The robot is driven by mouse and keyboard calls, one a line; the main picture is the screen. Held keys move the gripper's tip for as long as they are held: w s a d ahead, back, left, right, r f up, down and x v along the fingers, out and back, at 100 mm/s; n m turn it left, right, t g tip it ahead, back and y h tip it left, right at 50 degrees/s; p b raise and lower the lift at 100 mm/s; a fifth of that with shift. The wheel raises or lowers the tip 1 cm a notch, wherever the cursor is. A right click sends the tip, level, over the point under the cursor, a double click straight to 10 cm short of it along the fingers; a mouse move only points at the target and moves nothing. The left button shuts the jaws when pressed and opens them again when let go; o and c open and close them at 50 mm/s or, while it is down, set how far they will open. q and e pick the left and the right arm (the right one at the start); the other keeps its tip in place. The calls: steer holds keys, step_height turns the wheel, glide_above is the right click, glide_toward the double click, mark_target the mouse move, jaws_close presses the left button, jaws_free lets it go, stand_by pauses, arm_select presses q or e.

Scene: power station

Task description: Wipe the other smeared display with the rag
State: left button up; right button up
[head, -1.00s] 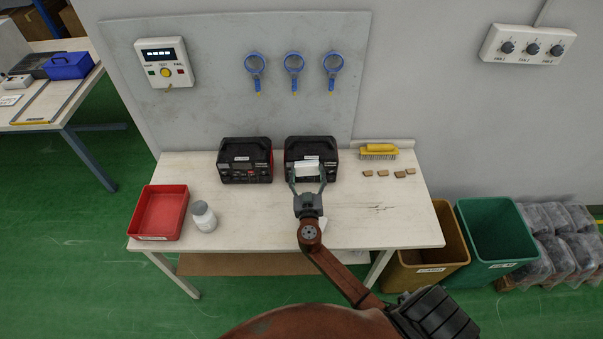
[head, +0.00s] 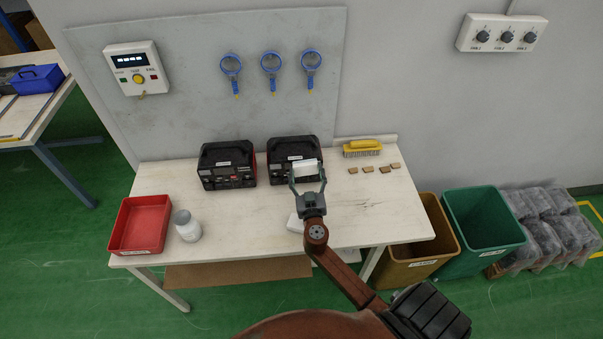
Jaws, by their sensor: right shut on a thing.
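My right gripper (head: 307,180) is shut on a white rag (head: 304,167). It holds the rag upright in front of the lower right part of the right-hand black charger-like unit (head: 293,148). I cannot tell whether the rag touches the unit. The rag and gripper hide part of that unit's front. A similar black unit (head: 228,165) with red sides stands to its left, its front unobstructed. Any smear on either display is too small to make out. My left gripper is not in view.
The pale workbench (head: 340,215) also carries a red tray (head: 140,225), a white jar (head: 187,226), a yellow wire brush (head: 362,147) and several small brown blocks (head: 383,169). Brown (head: 412,258) and green (head: 484,225) bins stand right.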

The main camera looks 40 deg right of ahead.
mark_target(295, 169)
steer(key=shift+a+f, duration=0.1)
steer(key=shift+w+a+b, duration=0.5)
steer(key=shift+w+a, duration=0.1)
steer(key=shift+a, duration=0.15)
steer(key=shift+w+a+b, duration=0.5)
steer(key=shift+w+a, duration=0.05)
steer(key=shift+a, duration=0.2)
steer(key=shift+w+a+b, duration=0.45)
steer(key=shift+a, duration=0.35)
steer(key=shift+w+a+b, duration=0.45)
steer(key=shift+a, duration=0.35)
arm_select(q)
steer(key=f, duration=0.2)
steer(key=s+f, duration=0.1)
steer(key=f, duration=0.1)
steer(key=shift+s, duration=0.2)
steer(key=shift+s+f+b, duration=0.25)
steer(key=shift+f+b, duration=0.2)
steer(key=shift+b, duration=0.05)
arm_select(e)
steer(key=v, duration=0.6)
